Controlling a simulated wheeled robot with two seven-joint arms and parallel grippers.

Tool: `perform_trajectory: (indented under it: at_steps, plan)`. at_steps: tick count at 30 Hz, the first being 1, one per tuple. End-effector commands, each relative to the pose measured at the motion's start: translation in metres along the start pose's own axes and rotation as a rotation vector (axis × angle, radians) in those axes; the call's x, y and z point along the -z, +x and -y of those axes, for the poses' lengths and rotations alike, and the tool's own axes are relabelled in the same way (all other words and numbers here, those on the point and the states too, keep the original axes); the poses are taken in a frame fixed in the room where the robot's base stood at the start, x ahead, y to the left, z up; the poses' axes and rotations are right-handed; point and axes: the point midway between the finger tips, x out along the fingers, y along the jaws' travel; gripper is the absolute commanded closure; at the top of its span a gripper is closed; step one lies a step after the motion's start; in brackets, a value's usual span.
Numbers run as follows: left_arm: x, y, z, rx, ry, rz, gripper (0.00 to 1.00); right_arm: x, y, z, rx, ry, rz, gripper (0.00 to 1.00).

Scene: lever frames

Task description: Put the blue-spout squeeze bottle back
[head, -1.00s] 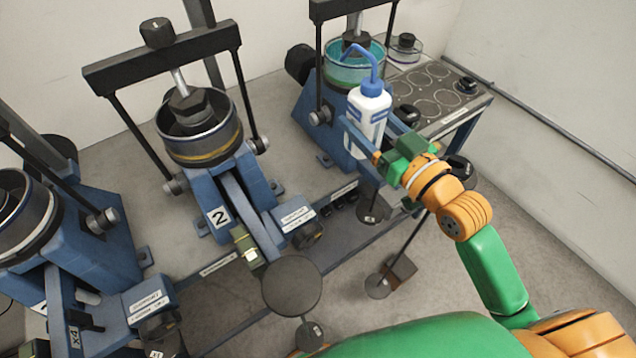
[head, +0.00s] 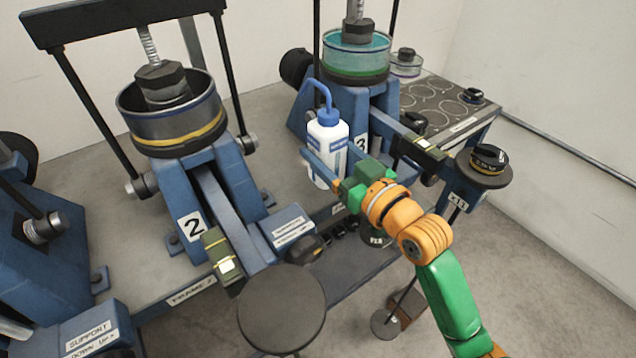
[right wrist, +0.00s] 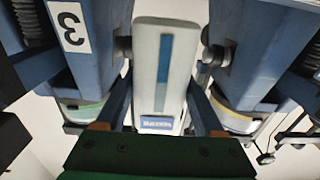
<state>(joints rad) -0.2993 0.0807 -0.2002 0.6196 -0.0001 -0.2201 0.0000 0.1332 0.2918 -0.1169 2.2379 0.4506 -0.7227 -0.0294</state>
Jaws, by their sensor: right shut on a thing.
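The squeeze bottle (head: 327,145) is white with a blue cap and a bent blue spout. It is upright in the head view, in front of the blue frame marked 3. My right gripper (head: 325,168) is shut on it, with one finger along its front left side. In the right wrist view the white bottle (right wrist: 160,75) stands between the two fingers, with a blue strip and a small blue label on it. Whether its base touches the bench cannot be told. My left gripper is in neither view.
The frame marked 2 (head: 192,227) stands left of the bottle, with a long lever. A round dark stool-like disc (head: 281,308) is at the front. A weight hanger (head: 484,170) stands right of my arm. A plate with drawn circles (head: 435,95) is at the back right.

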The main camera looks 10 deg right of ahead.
Motion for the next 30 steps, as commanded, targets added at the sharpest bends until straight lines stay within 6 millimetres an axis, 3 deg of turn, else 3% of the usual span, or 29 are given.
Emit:
perform_trajectory:
  at_steps: [1,7,12,23,24,26,30]
  plan:
    - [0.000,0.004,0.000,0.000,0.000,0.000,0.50,-0.012,0.009,-0.001,0.000,0.003,0.002,0.61]
    - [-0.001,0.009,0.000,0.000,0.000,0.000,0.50,-0.037,0.030,-0.001,0.000,0.000,-0.001,0.61]
    - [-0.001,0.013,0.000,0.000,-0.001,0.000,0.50,-0.066,0.031,-0.001,-0.002,-0.001,0.000,0.61]
    - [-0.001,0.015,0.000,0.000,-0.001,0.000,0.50,-0.070,0.030,-0.001,-0.002,-0.002,-0.004,0.61]
    - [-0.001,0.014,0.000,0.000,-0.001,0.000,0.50,-0.070,0.030,-0.001,-0.001,-0.002,-0.002,0.19]
    - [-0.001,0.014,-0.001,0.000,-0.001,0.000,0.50,-0.070,0.030,-0.001,-0.001,-0.002,-0.002,0.03]
    - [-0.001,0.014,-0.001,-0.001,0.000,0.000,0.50,-0.070,0.030,-0.001,-0.001,-0.002,-0.002,0.00]
